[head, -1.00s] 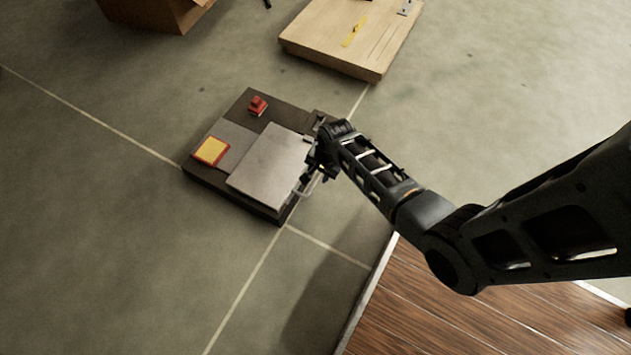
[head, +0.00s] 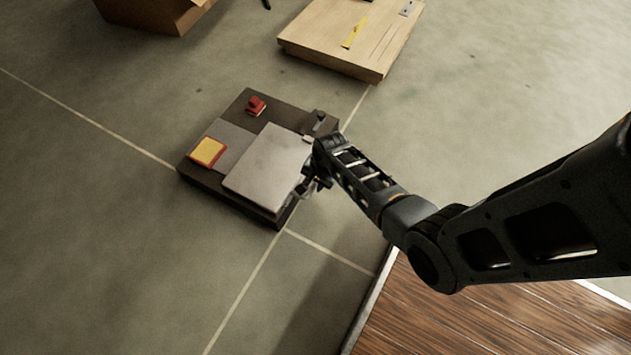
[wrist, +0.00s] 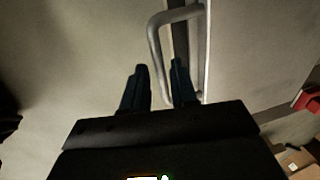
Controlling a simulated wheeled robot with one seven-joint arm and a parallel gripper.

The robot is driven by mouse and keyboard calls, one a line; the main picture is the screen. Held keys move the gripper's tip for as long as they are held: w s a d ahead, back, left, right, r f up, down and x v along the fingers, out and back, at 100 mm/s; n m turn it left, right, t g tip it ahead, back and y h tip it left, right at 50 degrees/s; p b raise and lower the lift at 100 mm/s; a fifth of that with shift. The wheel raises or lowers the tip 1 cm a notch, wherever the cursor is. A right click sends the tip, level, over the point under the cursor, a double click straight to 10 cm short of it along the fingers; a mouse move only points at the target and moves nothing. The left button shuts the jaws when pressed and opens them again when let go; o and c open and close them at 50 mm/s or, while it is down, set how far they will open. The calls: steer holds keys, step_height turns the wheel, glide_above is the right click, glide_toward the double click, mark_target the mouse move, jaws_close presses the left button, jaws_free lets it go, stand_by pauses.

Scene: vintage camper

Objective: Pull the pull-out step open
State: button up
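The pull-out step (head: 265,165) shows in the head view as a flat light grey panel on a dark low base (head: 225,195). My gripper (head: 312,186) is at the panel's right edge and covers most of its handle there. In the wrist view, the handle (wrist: 156,45) is a grey bent bar standing off the step's edge. My gripper's two dark fingers (wrist: 159,82) are apart, and the bar runs into the gap between them. I cannot tell whether either finger touches it.
A yellow pad with a red border (head: 208,151) and a small red object (head: 256,106) sit on the base. A wooden board (head: 330,35) lies behind, and a cardboard box (head: 150,15) stands at the top left. Grey floor is clear at the left.

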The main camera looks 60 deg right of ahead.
jaws_close()
stand_by(0.3)
steer(key=s+p, duration=0.6)
steer(key=s, duration=0.7)
steer(key=shift+s+d, duration=0.25)
steer(key=shift+o, duration=1.2)
jaws_free()
